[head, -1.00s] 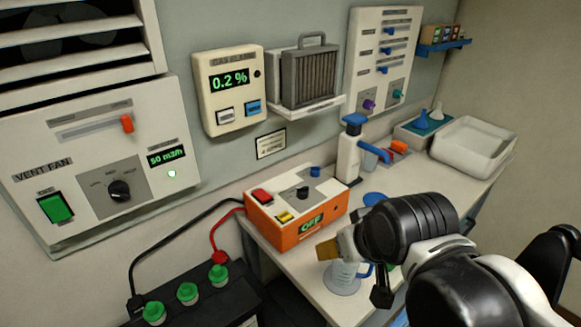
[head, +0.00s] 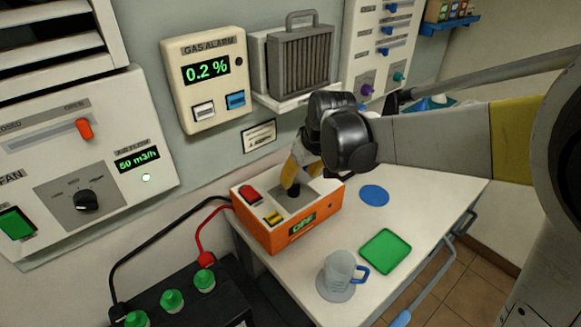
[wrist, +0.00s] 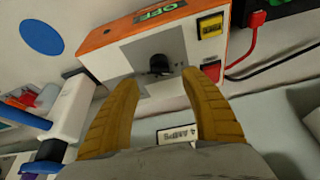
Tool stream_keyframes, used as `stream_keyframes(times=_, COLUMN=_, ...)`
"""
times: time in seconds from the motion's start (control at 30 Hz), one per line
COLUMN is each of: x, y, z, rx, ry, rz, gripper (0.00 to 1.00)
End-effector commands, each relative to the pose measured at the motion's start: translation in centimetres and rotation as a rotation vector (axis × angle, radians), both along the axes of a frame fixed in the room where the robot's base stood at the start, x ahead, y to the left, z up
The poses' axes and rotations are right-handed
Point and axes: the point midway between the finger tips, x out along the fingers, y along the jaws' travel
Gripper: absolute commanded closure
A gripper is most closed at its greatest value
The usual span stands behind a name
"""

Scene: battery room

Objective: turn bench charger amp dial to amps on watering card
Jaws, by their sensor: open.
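The bench charger (head: 273,238) is an orange box with a light top on the white bench, its green display reading OFF. Its black amp dial (wrist: 159,65) sits on a grey plate in the wrist view, just beyond and between my fingertips. My gripper (wrist: 160,84) has yellow-brown fingers, spread apart and empty. In the head view my gripper (head: 291,182) is over the charger top and hides much of the dial. A small card (wrist: 175,133) on the wall shows "4 AMPS" upside down in the wrist view; it also shows in the head view (head: 259,135).
A red switch (head: 250,193) and a yellow button (head: 273,217) sit beside the dial. A grey cup (head: 341,272), green tray (head: 385,251) and blue disc (head: 374,195) are on the bench.

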Motion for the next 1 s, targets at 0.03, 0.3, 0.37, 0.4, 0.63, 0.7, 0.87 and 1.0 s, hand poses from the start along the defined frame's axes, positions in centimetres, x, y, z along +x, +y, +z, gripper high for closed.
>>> stream_keyframes(times=0.03, x=0.4, y=0.2, z=-1.4, rx=0.000, ry=0.000, rz=0.000, gripper=0.46)
stream_keyframes(times=0.3, x=2.0, y=1.0, z=-5.6, rx=0.000, ry=-0.001, rz=0.000, gripper=0.46)
stream_keyframes(times=0.37, x=2.2, y=1.1, z=-6.1, rx=0.000, ry=-0.001, rz=0.000, gripper=0.46)
stream_keyframes(times=0.4, x=2.3, y=1.1, z=-6.4, rx=0.000, ry=-0.001, rz=0.000, gripper=0.46)
stream_keyframes(times=0.63, x=2.5, y=1.2, z=-6.6, rx=0.000, ry=-0.001, rz=0.000, gripper=0.46)
stream_keyframes(times=0.7, x=2.5, y=1.2, z=-6.6, rx=0.000, ry=-0.001, rz=0.000, gripper=0.46)
stream_keyframes(times=0.87, x=2.5, y=1.2, z=-6.6, rx=0.000, ry=-0.001, rz=-0.001, gripper=0.79)
stream_keyframes(times=1.0, x=2.5, y=1.2, z=-6.6, rx=0.000, ry=-0.001, rz=-0.001, gripper=1.00)
